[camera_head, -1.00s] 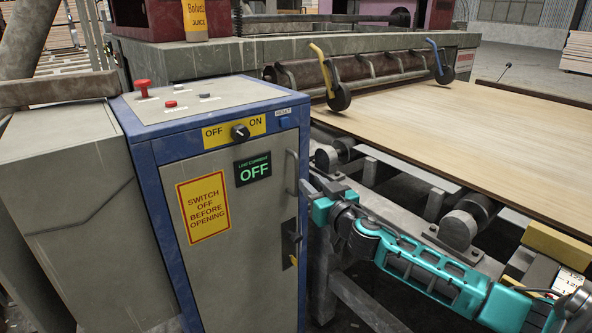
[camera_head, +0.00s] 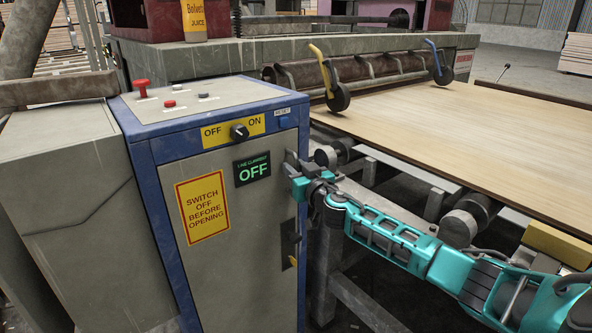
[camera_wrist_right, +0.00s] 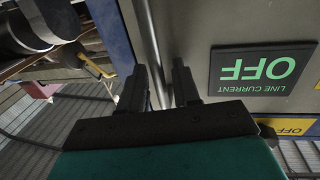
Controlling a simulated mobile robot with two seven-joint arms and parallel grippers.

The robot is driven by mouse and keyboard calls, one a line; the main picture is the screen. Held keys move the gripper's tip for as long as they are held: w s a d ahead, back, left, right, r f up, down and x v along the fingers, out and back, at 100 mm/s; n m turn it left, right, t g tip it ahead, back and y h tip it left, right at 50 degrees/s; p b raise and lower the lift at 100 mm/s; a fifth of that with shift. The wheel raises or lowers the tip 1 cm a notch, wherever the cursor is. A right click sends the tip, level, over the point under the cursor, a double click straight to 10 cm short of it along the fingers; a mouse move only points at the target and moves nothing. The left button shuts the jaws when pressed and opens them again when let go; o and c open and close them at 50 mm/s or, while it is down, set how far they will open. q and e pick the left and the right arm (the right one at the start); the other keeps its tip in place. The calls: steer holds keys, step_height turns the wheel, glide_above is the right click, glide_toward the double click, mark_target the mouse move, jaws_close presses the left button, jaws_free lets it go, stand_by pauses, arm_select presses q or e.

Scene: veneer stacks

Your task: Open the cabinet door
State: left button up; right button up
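The cabinet (camera_head: 215,200) has a blue frame and a grey door (camera_head: 240,225), which looks shut. My right gripper (camera_head: 296,166) is at the upper right of the door, where it hides the door handle. In the right wrist view, my right gripper's two dark fingers (camera_wrist_right: 160,85) are apart, with a thin grey bar (camera_wrist_right: 153,45), apparently the handle, between them. I cannot tell whether they touch it. A dark latch with a yellow part (camera_head: 293,261) sits lower on the door. The display (camera_head: 252,169) reads OFF. My left gripper is not in view.
A black knob (camera_head: 240,132) sits between OFF and ON on a yellow plate. A red button (camera_head: 142,87) stands on the cabinet top. A roller conveyor with a wood sheet (camera_head: 450,125) lies to the right, close behind my right arm. A grey box (camera_head: 60,170) adjoins the left side.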

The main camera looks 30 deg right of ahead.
jaws_close()
steer(key=shift+s, duration=0.1)
stand_by(0.5)
